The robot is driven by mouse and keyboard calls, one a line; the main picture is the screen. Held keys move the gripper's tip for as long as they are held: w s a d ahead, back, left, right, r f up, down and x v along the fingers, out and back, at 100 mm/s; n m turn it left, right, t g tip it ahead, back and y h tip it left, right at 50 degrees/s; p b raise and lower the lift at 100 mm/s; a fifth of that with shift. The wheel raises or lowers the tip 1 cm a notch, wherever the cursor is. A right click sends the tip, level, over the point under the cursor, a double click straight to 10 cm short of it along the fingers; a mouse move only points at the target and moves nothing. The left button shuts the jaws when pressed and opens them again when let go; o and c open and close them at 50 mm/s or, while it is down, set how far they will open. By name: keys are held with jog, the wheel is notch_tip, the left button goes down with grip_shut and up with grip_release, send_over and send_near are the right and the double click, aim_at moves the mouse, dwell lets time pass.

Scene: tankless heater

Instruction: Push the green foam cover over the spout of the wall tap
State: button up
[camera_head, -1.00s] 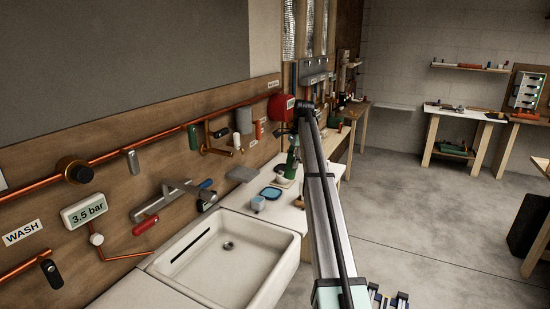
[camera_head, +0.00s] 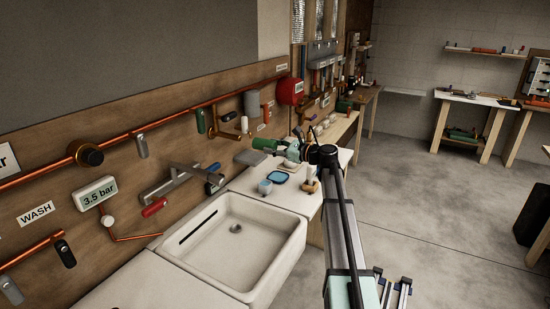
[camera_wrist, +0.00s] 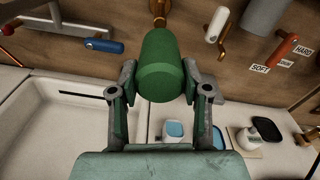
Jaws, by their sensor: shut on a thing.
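The green foam cover (camera_head: 264,144) is a cylinder held out toward the wall in the head view. In the wrist view the cover (camera_wrist: 161,66) sits between my two finger pads. My gripper (camera_head: 287,149) is shut on it; the jaws (camera_wrist: 160,84) also show in the wrist view. Brass pipework of the wall tap (camera_head: 229,134) lies up and left of the cover in the head view. In the wrist view a brass end (camera_wrist: 158,10) shows just beyond the cover's far end. The cover hides whether they touch.
A white sink (camera_head: 240,250) lies below and left. The counter holds a blue-rimmed dish (camera_head: 274,179) and a cup (camera_head: 265,187). A blue-handled lever (camera_wrist: 100,45) and a white handle (camera_wrist: 217,24) stick out from the board on either side of the cover.

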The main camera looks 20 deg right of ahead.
aim_at(260, 144)
jog(key=shift+s+r, duration=0.1)
dwell(0.6)
jog(key=shift+p+x, duration=0.4)
jog(key=shift+x, duration=2.5)
jog(key=shift+p+x, duration=0.4)
jog(key=shift+x, duration=2.35)
jog(key=o, duration=1)
jog(key=shift+r, duration=0.15)
jog(key=v, duration=1.2)
jog(key=shift+f, duration=0.2)
